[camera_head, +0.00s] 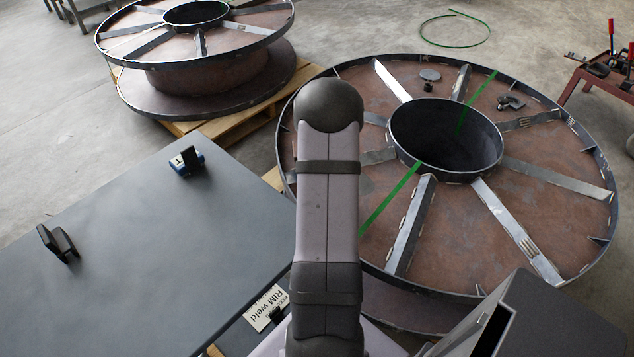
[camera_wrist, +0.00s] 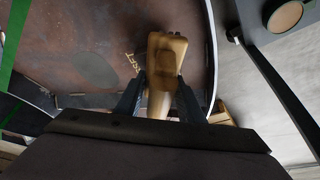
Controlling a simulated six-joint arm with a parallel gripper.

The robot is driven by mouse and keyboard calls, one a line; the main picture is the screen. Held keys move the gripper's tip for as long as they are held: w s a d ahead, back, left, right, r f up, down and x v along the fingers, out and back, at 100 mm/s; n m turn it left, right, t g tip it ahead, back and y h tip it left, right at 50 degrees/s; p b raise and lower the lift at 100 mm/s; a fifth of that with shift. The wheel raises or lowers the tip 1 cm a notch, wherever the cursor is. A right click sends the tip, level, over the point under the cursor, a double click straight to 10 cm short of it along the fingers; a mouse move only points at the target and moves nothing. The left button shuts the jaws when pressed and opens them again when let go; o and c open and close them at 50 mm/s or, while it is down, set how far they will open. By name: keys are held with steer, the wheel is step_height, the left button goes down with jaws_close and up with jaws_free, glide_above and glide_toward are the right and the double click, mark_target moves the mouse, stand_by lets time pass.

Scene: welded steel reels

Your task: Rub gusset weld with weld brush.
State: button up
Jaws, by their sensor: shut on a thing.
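In the wrist view my gripper (camera_wrist: 160,98) is shut on the weld brush (camera_wrist: 166,55), a tan wooden-looking block with a pale handle between the dark fingers. Its bristles cannot be made out. The brush shows in front of the reel's brown disc; whether it touches is unclear. The large steel reel (camera_head: 335,190) lies flat at the right in the head view, with grey spokes and a central hub. Small gusset plates (camera_head: 587,140) stand along its rim. Which gusset weld is meant cannot be told. In the head view my arm hides the gripper and brush.
A dark grey table (camera_head: 130,270) fills the lower left, bearing a blue-black device (camera_head: 187,161) and a dark bracket (camera_head: 58,243). A "RIM weld" sign (camera_head: 268,308) sits by its edge. A green strap (camera_head: 390,198) crosses the reel. Another reel (camera_head: 205,75) stands behind on a pallet.

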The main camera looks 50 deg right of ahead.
steer(key=shift+s+a+f+b, duration=0.1)
steer(key=shift+s+a+b, duration=0.15)
steer(key=shift+s+b, duration=0.3)
steer(key=shift+w+d+r+p, duration=0.15)
steer(key=shift+w+p, duration=0.25)
steer(key=shift+p, duration=0.25)
steer(key=shift+w+d+r+p, duration=0.1)
steer(key=shift+w+p, duration=0.25)
steer(key=shift+p, duration=0.25)
steer(key=shift+w+d+f+p, duration=0.1)
steer(key=shift+w+d+p, duration=0.15)
steer(key=shift+w, duration=0.35)
steer(key=shift+w+d+f+p, duration=0.15)
steer(key=shift+w+p, duration=0.25)
steer(key=shift+w, duration=0.2)
steer(key=shift+w+d+p, duration=0.2)
steer(key=shift+w+p, duration=0.1)
steer(key=shift+w, duration=0.3)
steer(key=shift+w+d, duration=0.25)
steer(key=shift+w, duration=0.4)
steer(key=shift+w+d+r, duration=0.1)
steer(key=shift+w+r, duration=0.15)
steer(key=shift+w, duration=0.05)
step_height(320, 180, up, 8)
steer(key=p, duration=0.6)
